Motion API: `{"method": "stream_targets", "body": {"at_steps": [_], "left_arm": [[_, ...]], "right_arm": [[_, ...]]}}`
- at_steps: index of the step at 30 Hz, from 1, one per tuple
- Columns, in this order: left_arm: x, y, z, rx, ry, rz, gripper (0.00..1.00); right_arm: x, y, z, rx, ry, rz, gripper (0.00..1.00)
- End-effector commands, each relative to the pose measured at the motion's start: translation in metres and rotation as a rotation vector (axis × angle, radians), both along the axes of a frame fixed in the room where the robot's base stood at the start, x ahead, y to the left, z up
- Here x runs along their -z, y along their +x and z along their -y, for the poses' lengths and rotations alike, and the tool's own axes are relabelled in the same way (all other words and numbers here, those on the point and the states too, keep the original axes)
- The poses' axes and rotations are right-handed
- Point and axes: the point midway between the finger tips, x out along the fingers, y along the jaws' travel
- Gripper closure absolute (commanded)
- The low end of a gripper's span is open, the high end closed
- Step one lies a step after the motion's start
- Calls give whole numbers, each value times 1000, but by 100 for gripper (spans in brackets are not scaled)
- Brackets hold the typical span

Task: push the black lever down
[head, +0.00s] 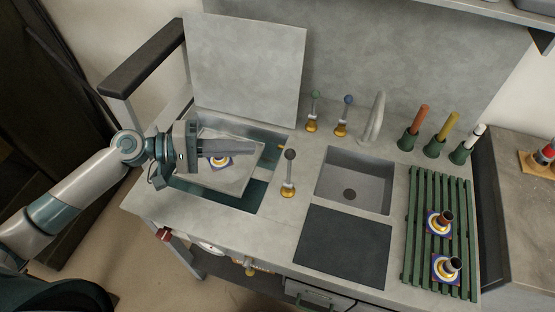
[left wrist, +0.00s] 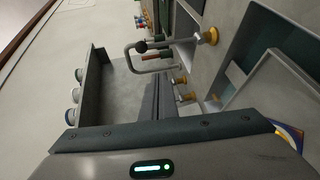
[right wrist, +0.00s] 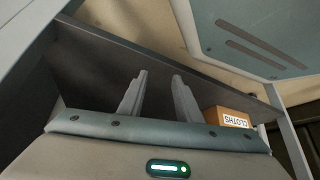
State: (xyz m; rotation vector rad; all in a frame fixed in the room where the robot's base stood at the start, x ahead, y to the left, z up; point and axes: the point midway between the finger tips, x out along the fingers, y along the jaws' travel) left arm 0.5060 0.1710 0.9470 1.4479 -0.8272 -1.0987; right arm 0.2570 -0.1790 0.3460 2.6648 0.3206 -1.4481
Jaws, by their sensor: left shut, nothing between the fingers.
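The black lever (head: 289,172) stands upright on the grey counter, with a black ball knob on a thin rod and a gold base. My left gripper (head: 254,155) is shut and empty, held to the left of the lever, with its fingers pointing right at it. A gap shows between the fingertips and the knob. In the left wrist view the shut fingers (left wrist: 157,82) point into the scene, and the black knob (left wrist: 141,46) shows above them in the picture. My right gripper (right wrist: 158,78) is open and empty in the right wrist view. It is outside the head view.
Levers with a green knob (head: 315,95) and a blue knob (head: 347,101) stand behind, beside the tap (head: 374,118). The sink (head: 380,182) is to the right. A tilted panel with a patterned piece (head: 217,162) lies under my left gripper. A CLOTHS box (right wrist: 228,117) is near my right gripper.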

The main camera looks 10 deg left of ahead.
Motion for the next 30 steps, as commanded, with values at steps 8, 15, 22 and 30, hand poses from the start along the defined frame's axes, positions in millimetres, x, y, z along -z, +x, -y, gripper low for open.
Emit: {"method": "stream_targets", "body": {"at_steps": [8,15,22,30], "left_arm": [[-7,12,-11,-59,-132,-105,100],[-10,12,-12,-62,-140,-113,100],[-10,12,-11,-62,-140,-112,100],[-10,17,0,-61,-139,-112,100]], "right_arm": [[9,17,-8,-1,16,48,69],[8,18,-8,-1,17,51,69],[8,17,-8,-1,16,48,69],[13,3,-1,0,3,8,69]]}}
